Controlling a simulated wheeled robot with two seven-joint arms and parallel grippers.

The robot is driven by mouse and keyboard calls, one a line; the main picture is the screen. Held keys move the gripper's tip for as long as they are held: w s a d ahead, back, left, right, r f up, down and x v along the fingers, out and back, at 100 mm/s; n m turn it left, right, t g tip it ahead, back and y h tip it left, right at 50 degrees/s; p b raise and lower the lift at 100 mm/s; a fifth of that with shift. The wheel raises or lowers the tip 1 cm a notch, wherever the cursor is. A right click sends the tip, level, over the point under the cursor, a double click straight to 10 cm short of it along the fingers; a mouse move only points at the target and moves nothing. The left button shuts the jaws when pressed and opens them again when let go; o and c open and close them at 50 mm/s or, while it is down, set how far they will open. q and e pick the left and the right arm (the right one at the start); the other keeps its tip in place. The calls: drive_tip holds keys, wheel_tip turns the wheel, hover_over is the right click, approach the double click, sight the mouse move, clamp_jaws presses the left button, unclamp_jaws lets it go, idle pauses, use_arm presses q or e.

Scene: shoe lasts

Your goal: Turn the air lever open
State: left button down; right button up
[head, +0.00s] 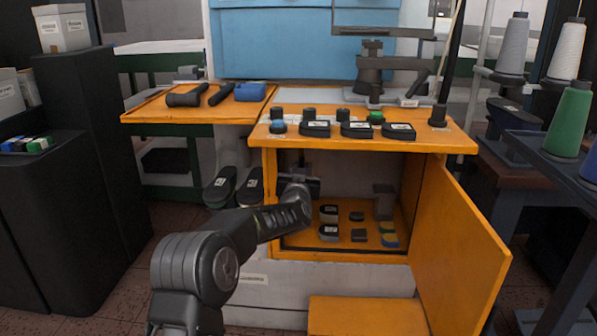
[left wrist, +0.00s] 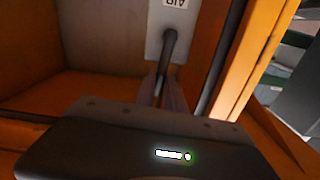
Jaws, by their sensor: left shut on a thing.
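The air lever (left wrist: 168,48) is a dark bar that hangs from a pale plate (left wrist: 156,22) with a label reading AIR, in the left wrist view. My left gripper (left wrist: 163,92) is shut on the lower end of the lever, with its two fingers on either side. In the head view my left arm reaches into the left part of the open orange cabinet, and my left gripper (head: 302,186) is there. The lever is hard to make out in the head view, behind the arm. My right gripper is in neither view.
The orange cabinet door (head: 462,245) stands open to the right. Shoe lasts (head: 329,214) and small blocks lie on the cabinet floor. More lasts and dark knobs stand on the orange top (head: 450,140). An orange step (head: 365,315) is below.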

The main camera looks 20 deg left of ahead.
use_arm(q)
drive_tip(key=shift+s+a+n, duration=0.1)
drive_tip(key=shift+a+n, duration=0.2)
drive_tip(key=shift+n, duration=0.2)
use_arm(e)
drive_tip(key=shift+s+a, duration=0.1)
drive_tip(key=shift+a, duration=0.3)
use_arm(q)
drive_tip(key=c, duration=1.4)
unclamp_jaws()
